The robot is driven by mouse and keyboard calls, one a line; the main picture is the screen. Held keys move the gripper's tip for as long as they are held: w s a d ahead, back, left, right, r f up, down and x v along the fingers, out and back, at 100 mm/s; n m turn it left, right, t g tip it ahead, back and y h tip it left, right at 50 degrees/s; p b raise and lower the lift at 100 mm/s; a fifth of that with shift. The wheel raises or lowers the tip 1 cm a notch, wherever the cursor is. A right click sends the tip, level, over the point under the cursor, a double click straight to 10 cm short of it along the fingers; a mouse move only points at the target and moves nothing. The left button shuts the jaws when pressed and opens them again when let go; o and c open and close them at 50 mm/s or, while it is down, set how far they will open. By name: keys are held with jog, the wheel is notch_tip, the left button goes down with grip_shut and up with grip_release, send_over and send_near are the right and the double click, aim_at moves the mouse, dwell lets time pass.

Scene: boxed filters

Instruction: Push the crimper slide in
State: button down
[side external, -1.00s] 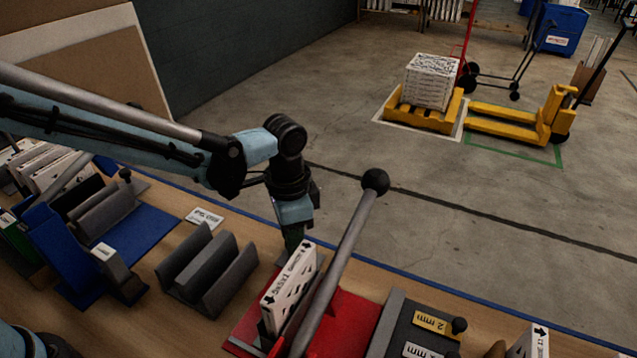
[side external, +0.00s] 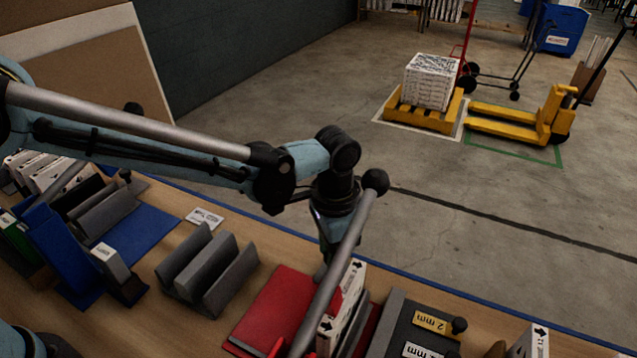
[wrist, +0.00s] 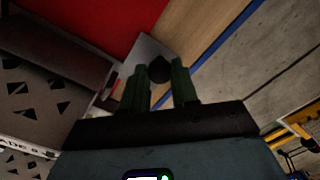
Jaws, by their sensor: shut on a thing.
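The crimper has a red base (side external: 278,305) and a long grey lever (side external: 338,262) with a black ball on top, standing raised. A white slotted filter (side external: 347,312) with arrows stands upright in the slide behind the lever, which partly hides it. In the wrist view, a grey plate (wrist: 147,48) bears a black knob (wrist: 158,68), and the perforated filter (wrist: 30,95) is at left. My gripper (wrist: 160,82) has its green fingers on either side of this knob, shut on it. In the side view my gripper (side external: 326,270) is low behind the lever, its fingertips mostly hidden.
A dark block with yellow 2 mm label (side external: 430,322) and black knob stands right of the crimper. A grey slotted holder (side external: 208,270) stands left, with a blue fixture (side external: 60,250) beyond. The bench's blue edge runs behind; the raised lever stands close to my arm.

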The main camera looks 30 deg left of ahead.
jog(key=shift+d, duration=0.35)
jog(key=c, duration=0.9)
grip_release()
jog(key=shift+o, duration=0.2)
jog(key=shift+a, duration=0.15)
jog(key=a, duration=0.8)
jog(key=shift+a+r, duration=0.1)
jog(key=shift+a, duration=0.05)
notch_tip(320, 180, up, 12)
jog(key=s+a+n+t, duration=0.3)
jog(key=s+a+n, duration=0.1)
jog(key=a, duration=0.4)
jog(key=s+a+n+t, duration=0.3)
jog(key=s+a, duration=0.2)
jog(key=a, duration=0.4)
jog(key=shift+a+r+n, duration=0.2)
jog(key=shift+n, duration=0.2)
